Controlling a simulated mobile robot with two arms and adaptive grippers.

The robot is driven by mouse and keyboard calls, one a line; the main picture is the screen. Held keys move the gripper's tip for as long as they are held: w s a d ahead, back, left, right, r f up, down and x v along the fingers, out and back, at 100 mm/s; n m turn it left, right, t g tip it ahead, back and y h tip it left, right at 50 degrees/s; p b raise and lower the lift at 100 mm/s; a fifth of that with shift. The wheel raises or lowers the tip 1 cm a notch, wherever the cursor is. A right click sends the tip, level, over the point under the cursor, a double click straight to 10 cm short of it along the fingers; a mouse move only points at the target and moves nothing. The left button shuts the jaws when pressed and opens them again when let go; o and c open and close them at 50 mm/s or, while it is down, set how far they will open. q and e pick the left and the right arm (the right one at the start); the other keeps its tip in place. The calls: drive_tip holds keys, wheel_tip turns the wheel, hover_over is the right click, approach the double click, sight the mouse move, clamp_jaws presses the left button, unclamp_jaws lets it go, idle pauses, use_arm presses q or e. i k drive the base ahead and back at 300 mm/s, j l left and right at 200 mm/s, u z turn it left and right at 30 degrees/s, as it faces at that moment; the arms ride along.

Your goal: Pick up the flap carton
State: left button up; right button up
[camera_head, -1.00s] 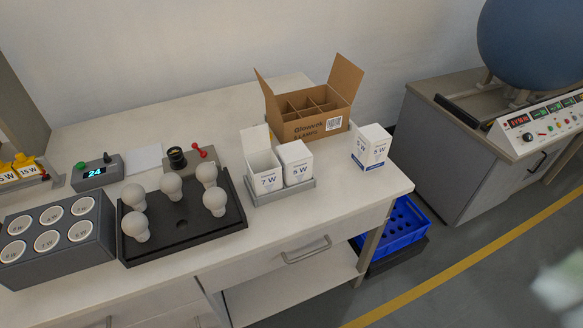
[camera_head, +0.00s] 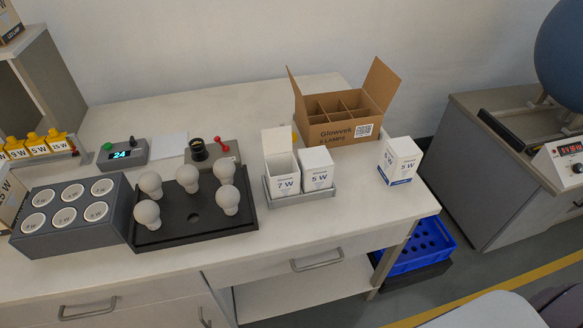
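A white carton marked 7 W (camera_head: 282,176) stands upright with its flap raised, in the left side of a small grey tray (camera_head: 303,199) on the bench. A shut white carton marked 5 W (camera_head: 316,169) stands beside it in the same tray. Another white 5 W carton (camera_head: 399,161) stands by itself near the bench's right end. A brown cardboard box (camera_head: 343,131) with two raised flaps and an inner divider stands behind the tray. Neither gripper shows; only rounded grey and black parts, seemingly of my own arm, show at the bottom right corner.
A black tray (camera_head: 181,235) with several white bulbs lies left of the cartons. A grey block (camera_head: 72,236) with several marked sockets is farther left. A lamp tester with a red lever (camera_head: 221,146) is behind. Blue crate (camera_head: 420,249) below the bench's right end.

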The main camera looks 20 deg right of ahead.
sight(321, 179)
drive_tip(key=l+u, duration=0.25)
drive_tip(key=l, duration=0.45)
drive_tip(key=l+u, duration=0.25)
drive_tip(key=l, duration=0.45)
drive_tip(key=k+l+u, duration=0.1)
drive_tip(key=l+u, duration=0.15)
drive_tip(key=l, duration=0.45)
